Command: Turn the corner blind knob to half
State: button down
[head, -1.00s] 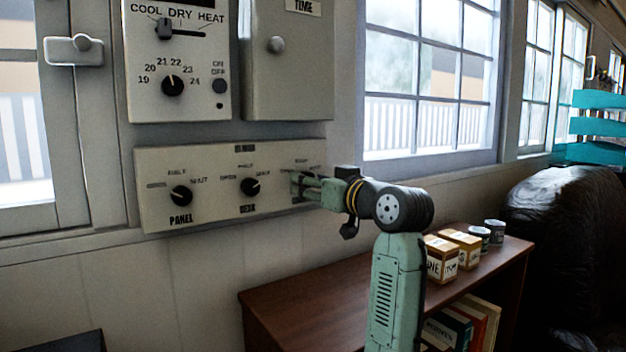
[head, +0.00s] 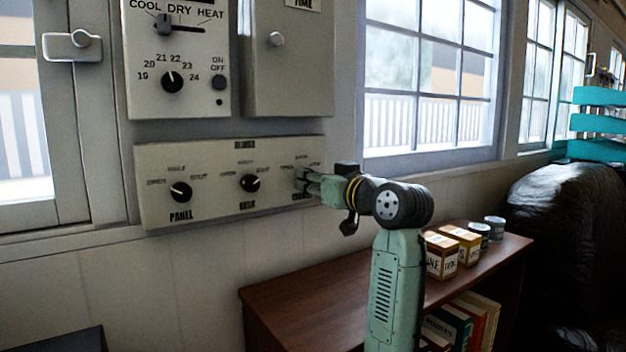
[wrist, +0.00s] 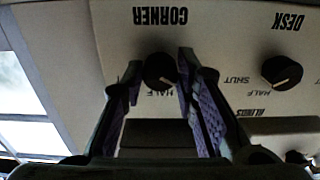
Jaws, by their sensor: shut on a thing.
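The corner blind knob (wrist: 160,71) is a round black knob under the word CORNER, which is upside down in the wrist view. My gripper (wrist: 157,68) has one finger on each side of it and is shut on it. HALF is printed on the side of the knob away from CORNER. The knob's pointer is too dark to read clearly.
The desk knob (head: 250,183) and panel knob (head: 180,192) sit to the left on the same panel. Above are a thermostat box (head: 205,95) and a grey box (head: 290,85). A brown shelf (head: 300,290) with boxes and cans stands below right.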

jog(key=shift+m, duration=0.4)
jog(key=m+p, duration=0.6)
jog(key=m, duration=0.5)
jog(key=shift+a+r, duration=0.1)
dwell(0.4)
jog(key=c, duration=1.2)
grip_release()
jog(key=shift+c, duration=0.2)
jog(key=shift+s, duration=0.1)
